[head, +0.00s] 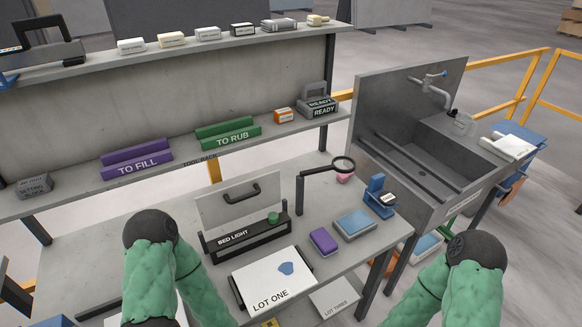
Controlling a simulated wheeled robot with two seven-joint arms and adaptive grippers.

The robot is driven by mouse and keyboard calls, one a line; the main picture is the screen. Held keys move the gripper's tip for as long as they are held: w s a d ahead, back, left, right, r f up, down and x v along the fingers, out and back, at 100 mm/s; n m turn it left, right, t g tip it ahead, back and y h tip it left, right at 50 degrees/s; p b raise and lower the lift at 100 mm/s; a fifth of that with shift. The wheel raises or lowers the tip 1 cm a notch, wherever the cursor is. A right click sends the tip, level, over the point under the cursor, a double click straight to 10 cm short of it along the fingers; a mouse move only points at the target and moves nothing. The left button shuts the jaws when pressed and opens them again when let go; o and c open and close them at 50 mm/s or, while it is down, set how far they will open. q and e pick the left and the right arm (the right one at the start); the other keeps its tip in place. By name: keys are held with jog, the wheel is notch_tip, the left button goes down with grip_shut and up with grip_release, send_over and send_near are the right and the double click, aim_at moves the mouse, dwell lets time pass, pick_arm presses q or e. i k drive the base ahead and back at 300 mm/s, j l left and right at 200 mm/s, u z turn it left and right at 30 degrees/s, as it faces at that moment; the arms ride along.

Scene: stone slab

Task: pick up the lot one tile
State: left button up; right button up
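The lot one tile is a white slab (268,279) lettered LOT ONE on its front edge, with a small blue patch (286,268) near its right side. It lies on the grey workbench between my two arms, with a dark bar along its left side. My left arm, in a green sleeve, shows at the lower left, and my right arm shows at the lower right. Both run out of the bottom of the picture, and neither gripper is visible. Nothing is seen touching the tile.
Behind the tile stands a black BED LIGHT frame (247,236). A LOT THREE slab (335,299) lies at lower right. A sink (420,165) stands right; labelled shelves stand behind.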

aim_at(268, 283)
jog(key=u, duration=1)
jog(key=k+l+u, duration=0.65)
jog(key=k+l, duration=0.15)
